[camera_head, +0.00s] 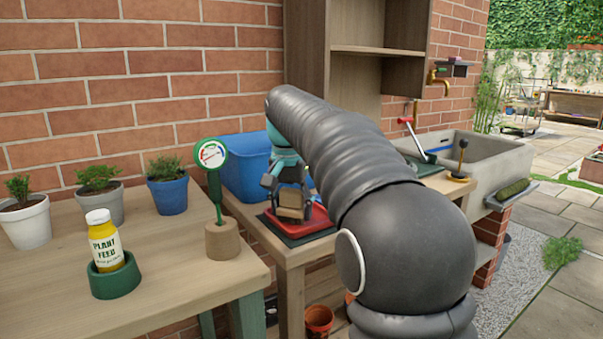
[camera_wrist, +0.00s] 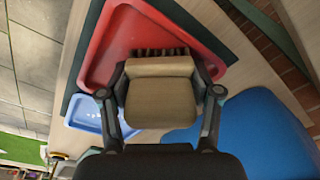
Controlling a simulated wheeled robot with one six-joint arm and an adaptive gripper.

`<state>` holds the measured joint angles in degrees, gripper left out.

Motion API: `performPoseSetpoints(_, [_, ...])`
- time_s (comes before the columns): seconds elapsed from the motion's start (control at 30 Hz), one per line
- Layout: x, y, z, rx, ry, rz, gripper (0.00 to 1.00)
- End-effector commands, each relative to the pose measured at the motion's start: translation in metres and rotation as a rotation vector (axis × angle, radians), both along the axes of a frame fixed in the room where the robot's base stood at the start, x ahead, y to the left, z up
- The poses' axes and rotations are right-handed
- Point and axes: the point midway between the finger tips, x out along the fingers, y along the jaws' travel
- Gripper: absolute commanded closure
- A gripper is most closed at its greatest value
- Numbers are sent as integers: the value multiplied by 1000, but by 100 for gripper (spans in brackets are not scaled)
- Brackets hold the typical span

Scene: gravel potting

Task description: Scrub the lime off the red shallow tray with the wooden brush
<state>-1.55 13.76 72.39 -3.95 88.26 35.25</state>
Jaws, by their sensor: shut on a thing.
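The red shallow tray (camera_head: 318,220) lies on a dark mat on the bench by the brick wall. It fills the upper part of the wrist view (camera_wrist: 108,45). My gripper (camera_head: 288,192) is shut on the wooden brush (camera_wrist: 160,95), one finger on each side of its block. The dark bristles (camera_wrist: 158,52) point toward the tray and show over its red floor. I cannot tell whether they touch it. The brush also shows over the tray in the head view (camera_head: 292,207). I make out no lime; the brush and gripper hide part of the tray floor.
A blue bin (camera_head: 243,165) stands close behind the tray. A light blue dish (camera_wrist: 86,114) lies beside the tray in the wrist view. A dial gauge on a wooden base (camera_head: 222,240), potted plants and a plant feed bottle (camera_head: 105,240) stand on the left table. A stone sink (camera_head: 485,160) is at right.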

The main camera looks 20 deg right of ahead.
Motion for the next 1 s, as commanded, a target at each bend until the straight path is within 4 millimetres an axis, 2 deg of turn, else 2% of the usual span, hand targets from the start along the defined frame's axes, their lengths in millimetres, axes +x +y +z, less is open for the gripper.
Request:
performPoseSetpoints(0.03, [0, 0, -7, 0, 0, 1, 69])
performPoseSetpoints(0.1, [0, -6, 2, 0, 1, 0, 69])
performPoseSetpoints(0.57, [0, -29, 1, 0, 2, 16, 69])
performPoseSetpoints(0.6, [0, -26, -4, 0, 3, 15, 69])
performPoseSetpoints(0.97, [-2, -3, -1, 0, 1, 1, 69])
performPoseSetpoints(1.0, [-2, -8, -2, 0, 2, -2, 69])
